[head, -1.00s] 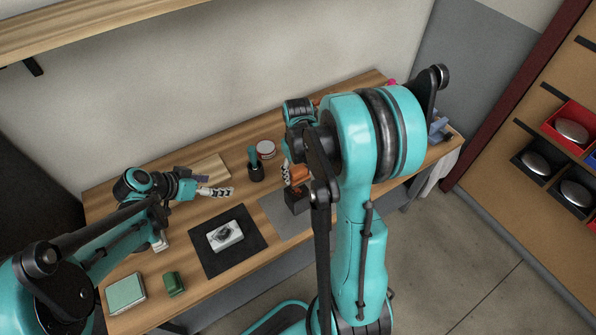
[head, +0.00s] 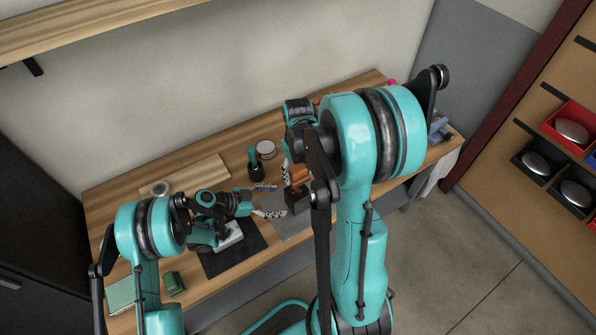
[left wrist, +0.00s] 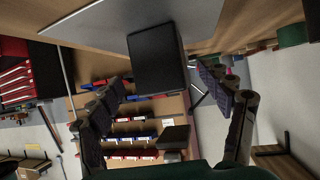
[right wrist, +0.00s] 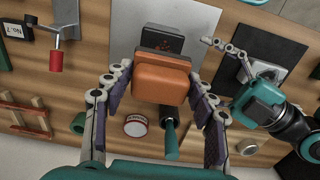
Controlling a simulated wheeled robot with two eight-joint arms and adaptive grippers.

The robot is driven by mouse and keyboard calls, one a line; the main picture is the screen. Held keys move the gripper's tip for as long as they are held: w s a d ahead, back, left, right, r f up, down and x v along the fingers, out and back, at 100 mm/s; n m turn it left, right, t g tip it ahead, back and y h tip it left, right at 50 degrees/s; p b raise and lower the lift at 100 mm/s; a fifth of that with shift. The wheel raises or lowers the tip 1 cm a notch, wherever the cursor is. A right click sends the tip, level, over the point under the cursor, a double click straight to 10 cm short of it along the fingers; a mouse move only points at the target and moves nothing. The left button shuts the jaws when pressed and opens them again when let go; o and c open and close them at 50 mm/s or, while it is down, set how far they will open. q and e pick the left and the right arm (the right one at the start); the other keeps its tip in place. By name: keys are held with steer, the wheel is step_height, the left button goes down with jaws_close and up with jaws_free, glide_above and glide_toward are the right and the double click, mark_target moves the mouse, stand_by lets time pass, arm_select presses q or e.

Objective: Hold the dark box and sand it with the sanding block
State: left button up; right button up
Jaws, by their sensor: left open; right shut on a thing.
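The dark box (head: 297,205) sits on a grey mat near the front of the bench; it also shows in the right wrist view (right wrist: 165,38). My left gripper (head: 267,213) is open just left of the box. In the left wrist view the box (left wrist: 157,55) lies ahead, between the spread fingers in the picture. My right gripper (right wrist: 163,75) is shut on the orange sanding block (right wrist: 160,85), which also shows in the head view (head: 299,175). The block overlaps the box's near edge in the right wrist view; I cannot tell whether they touch.
A black mat (head: 252,241) with a light-coloured piece (head: 230,236) lies under my left arm. A green block (head: 174,283) lies at the front left.

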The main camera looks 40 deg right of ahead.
mark_target(295, 200)
arm_select(q)
steer(key=x, duration=0.8)
steer(key=shift+d, duration=0.1)
steer(key=c, duration=0.9)
steer(key=o, duration=1.1)
steer(key=c, duration=1.4)
